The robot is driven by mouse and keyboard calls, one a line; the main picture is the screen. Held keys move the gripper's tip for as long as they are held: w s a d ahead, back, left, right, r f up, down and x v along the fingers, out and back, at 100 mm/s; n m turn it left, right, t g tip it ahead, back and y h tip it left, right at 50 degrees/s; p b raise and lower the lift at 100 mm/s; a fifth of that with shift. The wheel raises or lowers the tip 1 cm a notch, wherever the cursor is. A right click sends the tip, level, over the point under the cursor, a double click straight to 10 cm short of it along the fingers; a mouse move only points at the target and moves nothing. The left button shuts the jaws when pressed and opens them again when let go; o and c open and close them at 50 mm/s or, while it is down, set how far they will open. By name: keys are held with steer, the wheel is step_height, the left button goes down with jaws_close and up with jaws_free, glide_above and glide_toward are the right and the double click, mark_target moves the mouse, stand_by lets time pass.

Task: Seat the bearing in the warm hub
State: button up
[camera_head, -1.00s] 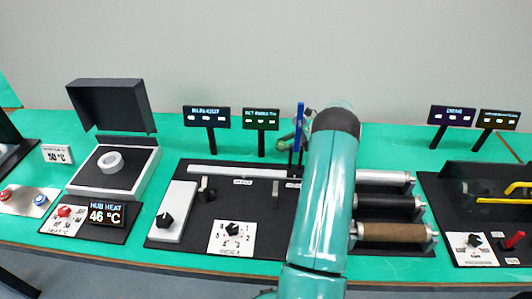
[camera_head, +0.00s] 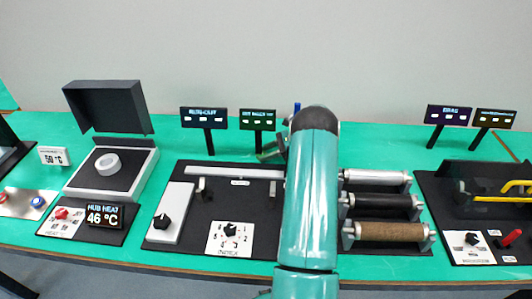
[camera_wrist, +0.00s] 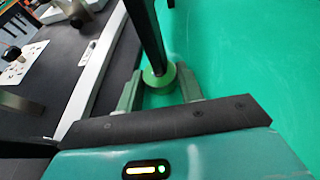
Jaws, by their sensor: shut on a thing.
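The hub, a pale ring (camera_head: 108,164), lies on the dark bed of the open hub heater (camera_head: 94,191) at the left in the head view. Its display (camera_head: 103,216) reads 46 °C. My gripper (camera_head: 272,148) shows small in the head view, behind the conveyor panel and well right of the hub, partly hidden by my arm. In the wrist view, my gripper (camera_wrist: 160,88) is shut with a small round greenish piece, seemingly the bearing (camera_wrist: 158,78), between its fingers. A dark post (camera_wrist: 147,35) overlaps that piece; whether they touch I cannot tell.
The heater's dark lid (camera_head: 106,107) stands raised at the back. Two signs on posts (camera_head: 204,118) (camera_head: 257,120) stand near my gripper. Several rollers (camera_head: 385,205) lie right of my arm.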

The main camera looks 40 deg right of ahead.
steer(key=o, duration=0.7)
steer(key=shift+f, duration=0.15)
steer(key=shift+o, duration=0.2)
steer(key=shift+d+r, duration=0.1)
steer(key=shift+r, duration=0.2)
steer(key=v, duration=1)
steer(key=shift+s+d, duration=0.2)
steer(key=shift+s, duration=0.05)
steer(key=shift+s+d+r, duration=0.25)
steer(key=shift+s+d, duration=0.05)
steer(key=shift+d, duration=0.1)
steer(key=shift+c, duration=0.4)
steer(key=shift+s+d, duration=0.2)
steer(key=shift+s, duration=0.15)
steer(key=shift+s+d+r, duration=0.1)
steer(key=shift+d+r, duration=0.1)
steer(key=shift+r, duration=0.1)
steer(key=x, duration=1.3)
steer(key=shift+w+a, duration=0.25)
steer(key=shift+w, duration=0.15)
